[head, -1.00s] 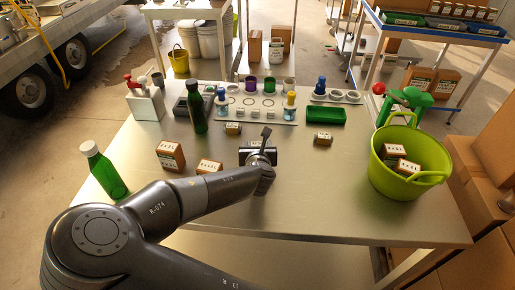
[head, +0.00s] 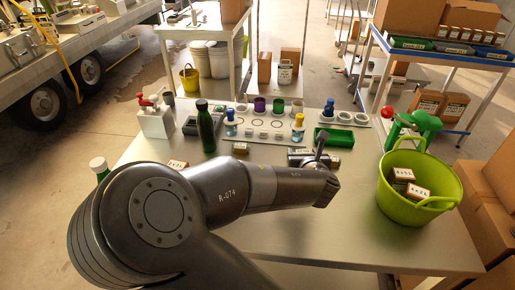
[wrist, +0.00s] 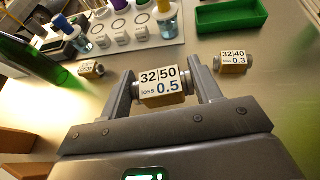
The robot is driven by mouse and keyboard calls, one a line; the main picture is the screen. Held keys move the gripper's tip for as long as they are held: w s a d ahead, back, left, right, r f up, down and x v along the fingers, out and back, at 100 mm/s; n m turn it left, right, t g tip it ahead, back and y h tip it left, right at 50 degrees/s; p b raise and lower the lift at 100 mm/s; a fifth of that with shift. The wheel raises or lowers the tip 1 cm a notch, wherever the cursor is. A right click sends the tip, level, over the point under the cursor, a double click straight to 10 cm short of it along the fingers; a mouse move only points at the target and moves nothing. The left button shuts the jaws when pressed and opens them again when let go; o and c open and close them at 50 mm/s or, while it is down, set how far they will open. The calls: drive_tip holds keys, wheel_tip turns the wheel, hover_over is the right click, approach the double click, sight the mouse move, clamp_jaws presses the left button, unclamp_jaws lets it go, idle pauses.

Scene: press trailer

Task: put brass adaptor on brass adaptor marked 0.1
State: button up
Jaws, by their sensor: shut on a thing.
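My gripper (wrist: 162,80) is shut on a brass adaptor (wrist: 163,91), whose white label reads 32|50, loss 0.5. It looks larger than the other adaptors, so it seems raised off the bench. A second brass adaptor (wrist: 233,62), labelled 32|40, loss 0.3, lies on the bench to the right. A third brass adaptor (wrist: 91,69) lies to the left; its label is too small to read. It also shows in the head view (head: 241,148). No 0.1 label is readable. In the head view my gripper (head: 308,158) is partly hidden by my arm.
A green bottle (head: 206,130) stands left of the adaptors. Behind are a rack of bottles and cups (head: 262,130) and a green tray (head: 334,138). A lime tub (head: 418,190) holding boxes stands at the right. The bench's front right is clear.

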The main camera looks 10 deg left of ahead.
drive_tip(key=w+f, duration=0.1)
drive_tip(key=w+a+f+n+y, duration=0.1)
drive_tip(key=f, duration=0.1)
drive_tip(key=w+a+f+n+y, duration=0.1)
drive_tip(key=shift+w+a+f, duration=0.15)
drive_tip(key=shift+w+f, duration=0.05)
drive_tip(key=shift+f, duration=0.15)
drive_tip(key=shift+w+a+f+n+g+y, duration=0.1)
drive_tip(key=shift+w+a+n+g+y, duration=0.4)
drive_tip(key=shift+w+a+n+y, duration=0.5)
drive_tip(key=shift+n+g+y, duration=0.5)
drive_tip(key=shift+n+y, duration=0.1)
drive_tip(key=shift+y, duration=0.3)
drive_tip(key=w+a+r, duration=0.2)
drive_tip(key=shift+w+a+r, duration=0.15)
drive_tip(key=shift+a+r, duration=0.05)
drive_tip(key=shift+a, duration=0.1)
wheel_tip(320, 180, up, 6)
drive_tip(key=w+a+n+g+y, duration=0.1)
drive_tip(key=w+a+n+y, duration=0.1)
hover_over(241, 145)
drive_tip(key=shift+g, duration=0.3)
wheel_tip(241, 145, down, 6)
drive_tip(key=shift+s+r, duration=0.1)
drive_tip(key=shift+r, duration=0.1)
drive_tip(key=shift+f, duration=2.05)
drive_tip(key=shift+f, duration=0.15)
drive_tip(key=o, duration=1.1)
drive_tip(key=shift+c, duration=0.2)
